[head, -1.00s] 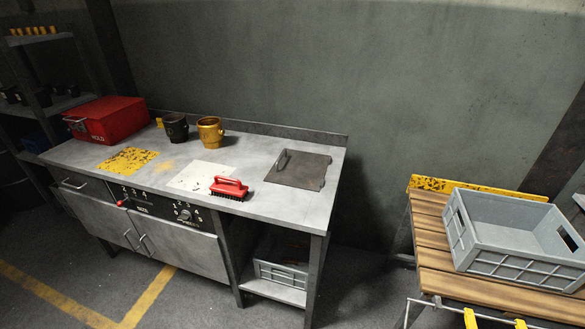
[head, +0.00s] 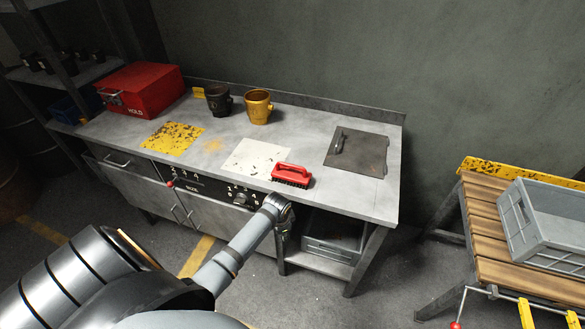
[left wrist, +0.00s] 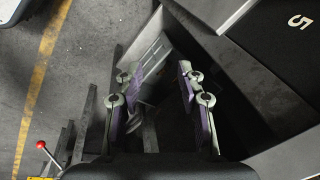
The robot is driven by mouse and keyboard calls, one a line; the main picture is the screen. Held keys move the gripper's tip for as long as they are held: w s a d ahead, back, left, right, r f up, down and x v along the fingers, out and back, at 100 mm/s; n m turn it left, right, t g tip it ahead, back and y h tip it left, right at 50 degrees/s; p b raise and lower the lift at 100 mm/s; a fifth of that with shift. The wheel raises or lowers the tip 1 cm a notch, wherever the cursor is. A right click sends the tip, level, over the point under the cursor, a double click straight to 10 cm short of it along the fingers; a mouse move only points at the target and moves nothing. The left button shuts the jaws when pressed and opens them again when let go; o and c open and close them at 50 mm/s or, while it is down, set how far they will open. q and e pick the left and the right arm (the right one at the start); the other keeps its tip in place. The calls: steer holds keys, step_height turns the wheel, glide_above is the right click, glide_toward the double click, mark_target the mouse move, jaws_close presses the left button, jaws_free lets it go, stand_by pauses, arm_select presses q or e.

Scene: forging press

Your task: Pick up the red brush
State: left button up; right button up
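The red brush (head: 291,174) lies bristles down near the front edge of the metal workbench (head: 310,120), by the right corner of a white worn patch. My left arm comes in from the lower left in the head view. My left gripper (head: 284,222) is in front of the bench edge, just below the brush and apart from it. In the left wrist view the left gripper (left wrist: 158,98) is open, with nothing between its two fingers. The brush is not in the left wrist view. My right gripper is not in view.
A dark plate with a handle (head: 356,152) lies right of the brush. A grey crate (head: 545,225) sits on a wooden-slat table at right.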

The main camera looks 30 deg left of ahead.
arm_select(q)
steer(key=w+r+m+p, duration=0.1)
steer(key=w+r+m, duration=0.1)
steer(key=r, duration=0.7)
steer(key=w+r+m+p, duration=0.1)
steer(key=w+r, duration=0.2)
steer(key=r, duration=0.6)
steer(key=m, duration=0.6)
glide_toward(290, 165)
steer(key=shift+h, duration=0.3)
steer(key=x, duration=0.3)
steer(key=p+x, duration=0.1)
steer(key=x, duration=0.1)
steer(key=shift+w+a+f, duration=0.2)
steer(key=shift+w+a, duration=0.1)
steer(key=shift+w, duration=0.1)
steer(key=shift+f+p, duration=0.2)
steer(key=shift+p, duration=0.1)
steer(key=x, duration=0.2)
steer(key=p+x, duration=0.1)
steer(key=shift+s+a+f, duration=0.15)
steer(key=shift+s+f, duration=0.1)
steer(key=shift+f, duration=0.2)
steer(key=shift+w+f, duration=0.15)
steer(key=shift+f, duration=0.3)
jaws_close()
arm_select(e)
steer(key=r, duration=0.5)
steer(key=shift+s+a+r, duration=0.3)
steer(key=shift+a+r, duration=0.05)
